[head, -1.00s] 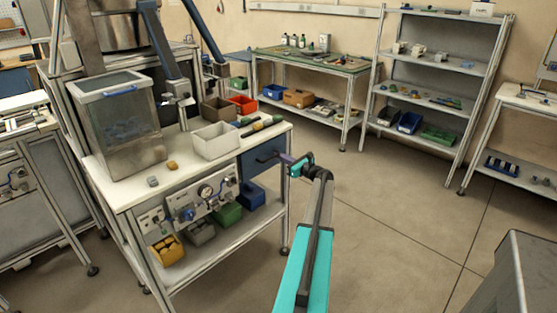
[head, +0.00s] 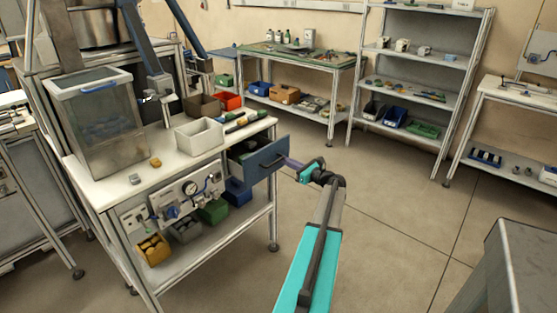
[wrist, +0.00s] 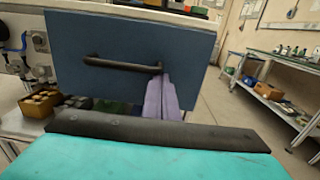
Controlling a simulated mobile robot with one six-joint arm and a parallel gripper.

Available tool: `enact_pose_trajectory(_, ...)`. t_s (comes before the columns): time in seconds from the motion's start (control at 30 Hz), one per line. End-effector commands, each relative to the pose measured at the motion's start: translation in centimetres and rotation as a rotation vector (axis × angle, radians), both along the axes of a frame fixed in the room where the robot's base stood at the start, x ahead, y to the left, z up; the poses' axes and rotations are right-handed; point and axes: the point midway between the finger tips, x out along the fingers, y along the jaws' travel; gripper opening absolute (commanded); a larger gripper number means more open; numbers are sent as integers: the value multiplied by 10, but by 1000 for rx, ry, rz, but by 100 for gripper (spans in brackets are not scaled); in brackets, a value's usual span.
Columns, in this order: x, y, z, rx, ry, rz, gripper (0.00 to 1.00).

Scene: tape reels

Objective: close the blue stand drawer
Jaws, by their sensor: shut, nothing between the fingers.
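The blue drawer (head: 266,160) of the stand (head: 170,158) is pulled out, with its dark inside partly showing behind the front panel. In the wrist view the blue front (wrist: 190,45) with its black bar handle (wrist: 122,64) fills the upper middle. My gripper (head: 291,162) has its purple fingers pressed together and empty. In the wrist view the fingers (wrist: 162,97) stand in front of the panel, close to the right end of the handle. I cannot tell whether they touch it.
A clear-sided tank (head: 100,120) and a light bin (head: 199,138) stand on the stand's top. Colored bins, one yellow (head: 152,249), sit low on it. Open floor (head: 370,240) lies to the right. A grey cabinet (head: 505,265) is at lower right.

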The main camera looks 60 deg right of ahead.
Motion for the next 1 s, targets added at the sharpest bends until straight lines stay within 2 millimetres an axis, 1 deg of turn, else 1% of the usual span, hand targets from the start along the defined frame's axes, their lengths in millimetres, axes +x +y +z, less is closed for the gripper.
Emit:
enact_pose_trajectory(0.03,-6,2,0,0,0,-1,0)
enact_pose_trajectory(0.1,-11,3,0,0,0,0,0)
enact_pose_trajectory(0.2,-15,4,0,0,0,1,0)
enact_pose_trajectory(0.67,-16,6,-1,1,1,2,0)
enact_pose_trajectory(0.87,-21,15,-1,0,0,1,0)
enact_pose_trajectory(1.0,-28,29,0,0,-1,1,0)
